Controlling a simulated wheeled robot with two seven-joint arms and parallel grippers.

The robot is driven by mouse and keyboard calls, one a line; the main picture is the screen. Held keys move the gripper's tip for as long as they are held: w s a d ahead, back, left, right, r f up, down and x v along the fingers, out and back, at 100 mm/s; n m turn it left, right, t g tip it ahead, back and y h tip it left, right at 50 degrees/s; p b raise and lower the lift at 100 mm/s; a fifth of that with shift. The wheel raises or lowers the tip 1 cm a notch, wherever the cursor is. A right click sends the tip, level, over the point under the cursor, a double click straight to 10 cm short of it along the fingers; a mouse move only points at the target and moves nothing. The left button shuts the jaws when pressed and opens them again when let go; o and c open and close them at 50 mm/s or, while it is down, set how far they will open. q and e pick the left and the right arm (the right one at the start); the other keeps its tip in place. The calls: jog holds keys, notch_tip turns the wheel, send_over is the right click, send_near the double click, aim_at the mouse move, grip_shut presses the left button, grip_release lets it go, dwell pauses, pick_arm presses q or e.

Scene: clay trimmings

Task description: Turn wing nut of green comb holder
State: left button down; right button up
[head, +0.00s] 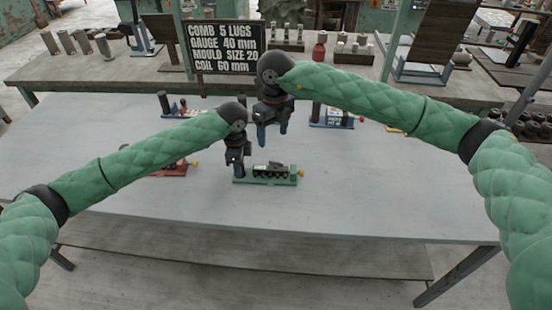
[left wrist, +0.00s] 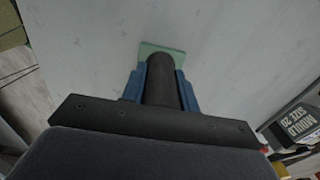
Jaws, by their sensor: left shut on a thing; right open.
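The green comb holder (head: 284,183) stands on the grey table, with a dark toothed comb (head: 268,171) along it. A small yellow piece (head: 300,172), seemingly its wing nut, shows at the right end. My left gripper (head: 236,168) is at the holder's left end. In the left wrist view its blue fingers (left wrist: 160,90) are shut on a dark upright cylinder (left wrist: 162,75) that rises from the green base (left wrist: 174,49). My right gripper (head: 272,132) is open and empty, above and behind the green holder.
A red holder (head: 172,170) is to the left, partly behind my left arm. Two blue holders (head: 330,122) (head: 172,114) stand further back. A black sign (head: 226,48) reads comb 5 lugs, gauge 40 mm. The table (head: 390,190) is clear to the right and in front.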

aim_at(276, 162)
jog(key=m, duration=0.7)
jog(key=d+m, duration=0.1)
jog(key=m, duration=0.3)
jog(key=shift+w+r+m, duration=0.2)
jog(key=shift+w+m, duration=0.05)
jog(key=shift+m, duration=0.05)
notch_tip(276, 162, down, 12)
jog(key=shift+r, duration=0.1)
jog(key=shift+c, duration=0.3)
jog(key=c, duration=0.9)
